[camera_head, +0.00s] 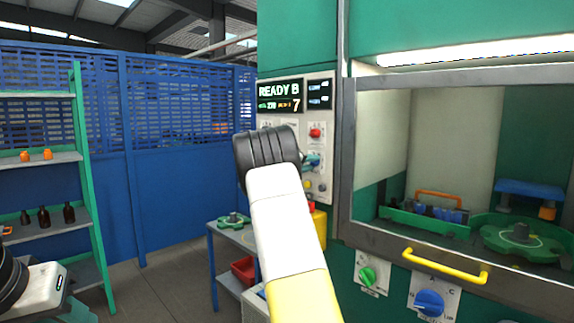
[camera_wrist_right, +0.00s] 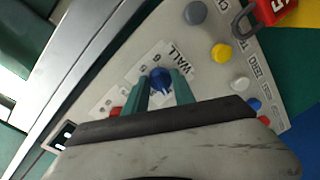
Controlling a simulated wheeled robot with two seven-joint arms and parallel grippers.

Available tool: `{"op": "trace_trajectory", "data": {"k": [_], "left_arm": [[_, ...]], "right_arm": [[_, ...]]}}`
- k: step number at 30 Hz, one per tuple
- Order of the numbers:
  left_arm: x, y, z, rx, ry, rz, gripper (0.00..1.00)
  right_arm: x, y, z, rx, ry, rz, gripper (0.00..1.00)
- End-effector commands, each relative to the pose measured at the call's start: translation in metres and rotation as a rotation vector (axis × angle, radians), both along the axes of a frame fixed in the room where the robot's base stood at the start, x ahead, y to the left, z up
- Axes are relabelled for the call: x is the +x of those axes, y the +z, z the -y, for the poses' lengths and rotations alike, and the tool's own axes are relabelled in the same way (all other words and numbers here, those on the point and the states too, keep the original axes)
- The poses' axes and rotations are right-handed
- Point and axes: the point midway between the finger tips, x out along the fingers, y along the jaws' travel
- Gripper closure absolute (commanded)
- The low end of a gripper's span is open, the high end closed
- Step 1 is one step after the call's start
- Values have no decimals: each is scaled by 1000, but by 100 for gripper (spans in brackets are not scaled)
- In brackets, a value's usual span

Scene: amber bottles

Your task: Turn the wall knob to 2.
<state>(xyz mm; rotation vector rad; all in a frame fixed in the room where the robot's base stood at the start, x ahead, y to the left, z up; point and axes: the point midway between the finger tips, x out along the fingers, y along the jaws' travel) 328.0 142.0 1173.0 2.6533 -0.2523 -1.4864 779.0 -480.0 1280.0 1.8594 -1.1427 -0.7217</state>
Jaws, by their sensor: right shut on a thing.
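The wall knob (camera_wrist_right: 161,76) is a small blue knob on the pale control panel, beside the printed word WALL in the right wrist view. My right gripper (camera_wrist_right: 161,89) has its two teal fingers on either side of the knob and is shut on it. I cannot read which mark the knob points to. In the head view the right gripper (camera_head: 314,160) is at the control panel (camera_head: 321,122), and my arm hides part of it. The panel display (camera_head: 281,96) reads READY B and 7. My left gripper is not visible.
A red button (camera_head: 315,132) sits above the gripper. A glass-fronted cabinet with a yellow handle (camera_head: 445,266) stands at right, with a green knob (camera_head: 367,275) and a larger blue knob (camera_head: 429,303) below. A shelf with amber bottles (camera_head: 69,213) is at left.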

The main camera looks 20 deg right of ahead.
Motion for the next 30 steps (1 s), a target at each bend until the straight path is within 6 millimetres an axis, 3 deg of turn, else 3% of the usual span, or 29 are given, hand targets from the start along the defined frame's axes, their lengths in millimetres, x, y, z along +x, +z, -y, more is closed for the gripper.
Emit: {"op": "trace_trajectory", "data": {"k": [17, 18, 21, 30], "left_arm": [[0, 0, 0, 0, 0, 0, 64], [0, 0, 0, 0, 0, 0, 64], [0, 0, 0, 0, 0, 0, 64], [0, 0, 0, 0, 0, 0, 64]], "right_arm": [[1, 0, -1, -15, 3, -35, 100], [1, 0, -1, -15, 3, -35, 67], [1, 0, -1, -15, 3, -35, 48], [0, 0, -1, -14, 1, -35, 47]]}}
